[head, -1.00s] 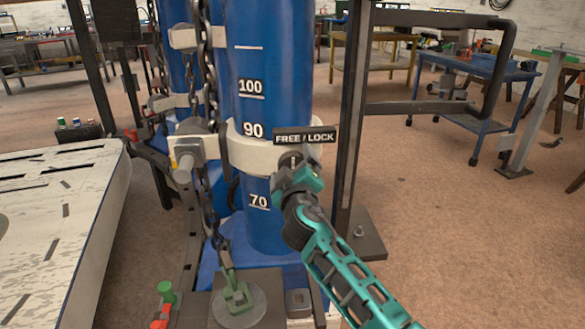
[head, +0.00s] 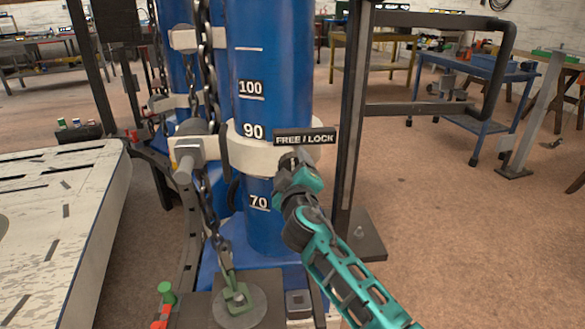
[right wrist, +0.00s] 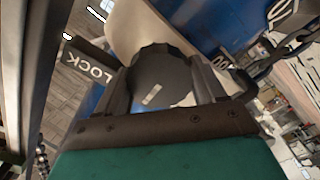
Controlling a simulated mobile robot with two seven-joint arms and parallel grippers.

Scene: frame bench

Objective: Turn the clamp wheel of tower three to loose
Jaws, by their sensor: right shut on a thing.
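The blue tower (head: 270,70) stands upright in the middle of the head view, with printed marks 100, 90 and 70. A white collar (head: 250,153) wraps around it near the 90 mark. A FREE / LOCK sign (head: 305,137) sits on the collar's right. The dark clamp wheel (right wrist: 160,78) fills the middle of the right wrist view, with a pale mark on its face. My right gripper (head: 292,160) is shut on the wheel, one finger on each side (right wrist: 162,95). In the head view my gripper mostly hides the wheel. My left gripper is not in view.
A dark steel post (head: 350,110) rises just right of my right gripper. A chain (head: 208,80) hangs left of the tower down to a green shackle (head: 237,293). A pale slotted table (head: 75,200) stands at left.

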